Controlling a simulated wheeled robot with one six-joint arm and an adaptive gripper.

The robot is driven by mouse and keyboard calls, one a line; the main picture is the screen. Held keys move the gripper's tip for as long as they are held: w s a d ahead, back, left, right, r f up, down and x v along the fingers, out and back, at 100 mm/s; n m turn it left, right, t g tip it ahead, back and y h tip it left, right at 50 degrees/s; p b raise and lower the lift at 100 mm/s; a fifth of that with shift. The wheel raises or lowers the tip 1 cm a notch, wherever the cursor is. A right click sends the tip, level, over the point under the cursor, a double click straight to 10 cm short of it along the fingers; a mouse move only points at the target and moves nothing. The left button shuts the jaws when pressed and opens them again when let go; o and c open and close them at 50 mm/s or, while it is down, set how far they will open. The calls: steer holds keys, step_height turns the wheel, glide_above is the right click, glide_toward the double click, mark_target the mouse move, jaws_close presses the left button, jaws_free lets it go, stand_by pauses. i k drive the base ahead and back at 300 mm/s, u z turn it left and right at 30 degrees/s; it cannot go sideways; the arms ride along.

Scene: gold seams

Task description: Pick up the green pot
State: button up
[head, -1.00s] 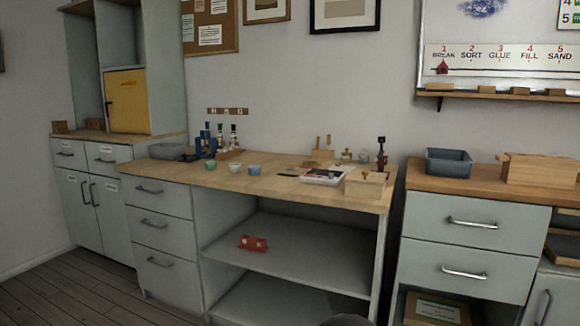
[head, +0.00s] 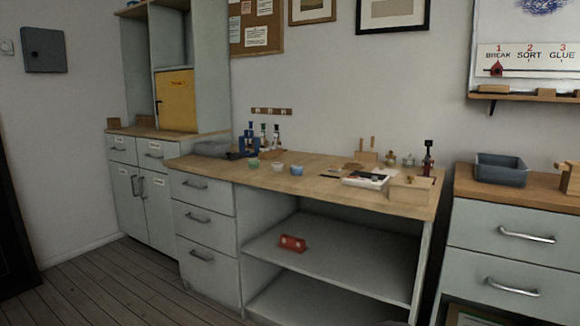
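A small green pot (head: 254,163) stands on the wooden top of the middle workbench (head: 335,193), near its left part. A white pot (head: 278,167) and a blue pot (head: 297,170) stand in a row to its right, apart from it. My gripper is not in view.
A blue tool (head: 249,141) and several bottles (head: 270,137) stand behind the pots. A grey tray (head: 212,148) lies to the left. A wooden box (head: 410,189) sits at the bench's right end. A red object (head: 292,243) lies on the shelf below. The floor (head: 110,280) at left is clear.

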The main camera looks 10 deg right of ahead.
mark_target(253, 163)
steer(key=u, duration=0.65)
steer(key=i, duration=0.9)
steer(key=u, duration=0.55)
steer(key=i, duration=1.05)
steer(key=z, duration=1.2)
steer(key=i, duration=0.85)
steer(key=z, duration=0.9)
